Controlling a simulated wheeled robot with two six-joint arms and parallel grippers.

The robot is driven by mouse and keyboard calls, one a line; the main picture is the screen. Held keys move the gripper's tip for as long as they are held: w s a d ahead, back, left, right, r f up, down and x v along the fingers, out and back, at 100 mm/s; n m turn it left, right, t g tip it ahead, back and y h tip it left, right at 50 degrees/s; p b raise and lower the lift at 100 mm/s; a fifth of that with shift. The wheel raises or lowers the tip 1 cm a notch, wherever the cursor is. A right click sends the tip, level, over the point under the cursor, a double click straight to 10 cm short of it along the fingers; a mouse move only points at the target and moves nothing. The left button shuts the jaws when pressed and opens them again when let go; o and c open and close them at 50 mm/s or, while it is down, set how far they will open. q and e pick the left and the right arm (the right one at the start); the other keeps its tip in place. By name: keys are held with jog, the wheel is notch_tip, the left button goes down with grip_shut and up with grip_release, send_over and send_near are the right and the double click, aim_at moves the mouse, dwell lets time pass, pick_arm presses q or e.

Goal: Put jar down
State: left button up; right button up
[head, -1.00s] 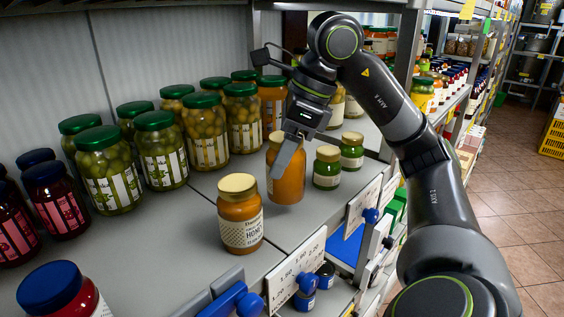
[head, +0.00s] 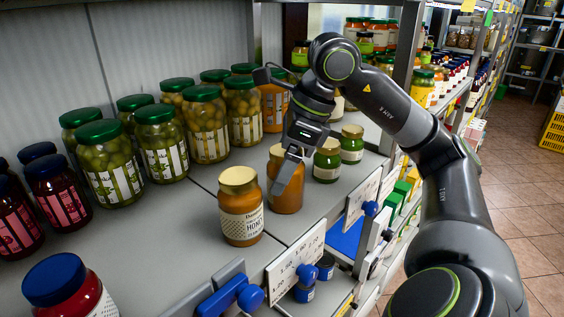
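My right gripper (head: 284,178) reaches down from the upper right onto an orange-brown jar (head: 289,200) with a pale gold lid. One finger lies across the jar's front; the other is hidden behind it. The gripper looks shut on the jar, which is upright, with its base at or very near the shelf board (head: 190,235). A honey jar (head: 241,213) with a gold lid and a white label stands just left and in front of it. My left gripper is not in view.
Two small green jars (head: 327,165) stand close on the right. Rows of green-lidded jars (head: 161,150) fill the back, and dark red jars (head: 58,195) stand at left. A blue-lidded jar (head: 60,285) is at front left. Price tags (head: 297,262) line the front edge.

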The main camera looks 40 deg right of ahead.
jog(key=shift+r, duration=0.2)
jog(key=b+v, duration=0.1)
jog(key=v, duration=0.6)
jog(key=shift+r, duration=0.2)
dwell(0.6)
